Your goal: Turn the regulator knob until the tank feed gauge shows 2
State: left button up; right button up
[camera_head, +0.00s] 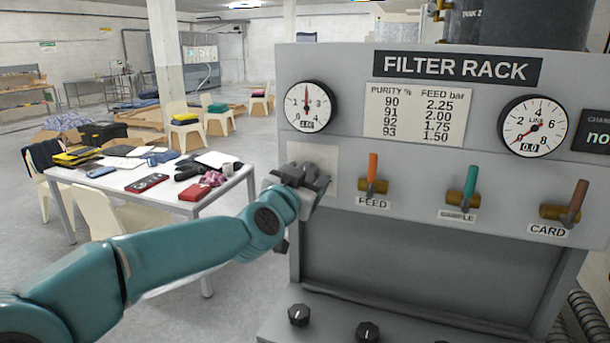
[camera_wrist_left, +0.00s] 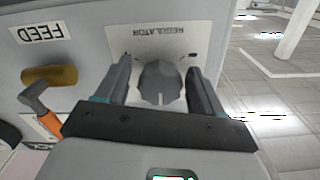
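The regulator knob (camera_wrist_left: 161,84) is a grey lobed knob on the pale plate marked REGULATOR (camera_wrist_left: 168,35) in the left wrist view. My left gripper (camera_wrist_left: 159,70) has one finger on each side of it, with a visible gap at the left finger and a very narrow one at the right. In the head view my left gripper (camera_head: 312,180) covers the knob at the plate (camera_head: 325,165). The left round gauge (camera_head: 308,105) has its needle pointing about straight up; its small digital readout is too blurred to read surely. My right gripper is not in view.
Right of the plate are the FEED valve with orange lever (camera_head: 373,174), the SAMPLE valve (camera_head: 467,190) and the CARD valve (camera_head: 574,205). The LINE gauge (camera_head: 535,127) reads 0.0. A cluttered white table (camera_head: 190,208) stands left of the rack. Black knobs (camera_head: 367,331) sit on the lower ledge.

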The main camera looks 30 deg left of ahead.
pick_arm(q)
jog(key=shift+w+a, duration=0.1)
jog(key=shift+w, duration=0.05)
jog(key=shift+s+r, duration=0.1)
jog(key=shift+s, duration=0.2)
jog(key=v, duration=1.6)
jog(key=shift+p, duration=0.45)
jog(key=shift+w, duration=0.2)
jog(key=shift+s, duration=0.15)
